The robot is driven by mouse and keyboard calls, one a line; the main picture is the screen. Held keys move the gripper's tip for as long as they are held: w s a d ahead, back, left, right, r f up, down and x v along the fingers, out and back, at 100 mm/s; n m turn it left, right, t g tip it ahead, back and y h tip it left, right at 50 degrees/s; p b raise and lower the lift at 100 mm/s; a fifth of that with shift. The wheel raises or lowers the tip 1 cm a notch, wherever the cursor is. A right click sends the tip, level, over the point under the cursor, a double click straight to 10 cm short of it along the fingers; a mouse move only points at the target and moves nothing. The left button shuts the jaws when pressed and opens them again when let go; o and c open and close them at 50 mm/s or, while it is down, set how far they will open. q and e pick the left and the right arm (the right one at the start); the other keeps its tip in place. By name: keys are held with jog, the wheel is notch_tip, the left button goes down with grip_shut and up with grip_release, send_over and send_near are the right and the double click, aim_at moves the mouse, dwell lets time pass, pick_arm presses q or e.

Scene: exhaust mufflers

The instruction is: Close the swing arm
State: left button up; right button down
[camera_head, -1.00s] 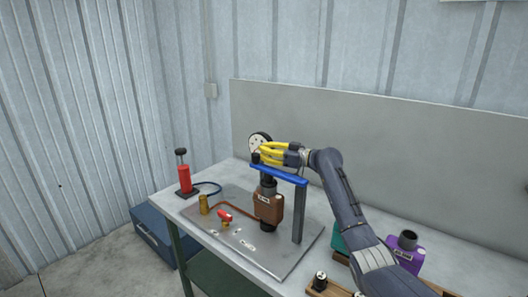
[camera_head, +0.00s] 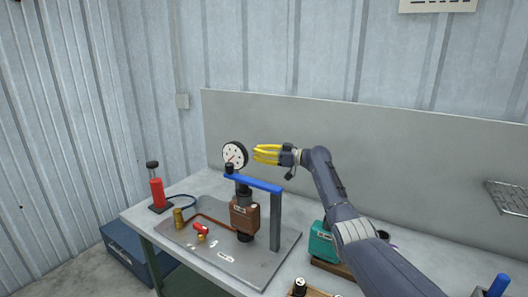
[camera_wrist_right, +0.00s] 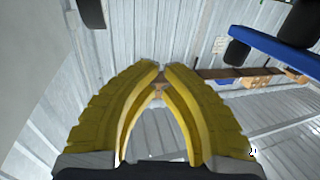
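The blue swing arm (camera_head: 255,183) lies level on top of a grey upright post (camera_head: 276,222). It reaches left over the brown muffler (camera_head: 245,216), and its free end carries a black knob (camera_head: 229,168). The muffler stands upright beneath the arm on a metal plate (camera_head: 215,262). My right gripper (camera_head: 256,154) is above and behind the arm, apart from it and empty. In the right wrist view its yellow fingertips (camera_wrist_right: 160,66) nearly meet, and the blue arm (camera_wrist_right: 270,48) shows at upper right. My left gripper is not in view.
A round dial gauge (camera_head: 235,155) stands behind the knob. A red hand pump (camera_head: 157,192) is at the table's left, with a red-handled valve (camera_head: 201,229) on the plate. A teal muffler (camera_head: 321,241) sits right of the plate, partly beside my right forearm.

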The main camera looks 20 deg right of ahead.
jog(key=shift+w+d, duration=0.3)
jog(key=shift+d, duration=0.6)
jog(key=shift+w+d, duration=0.3)
jog(key=shift+d, duration=0.6)
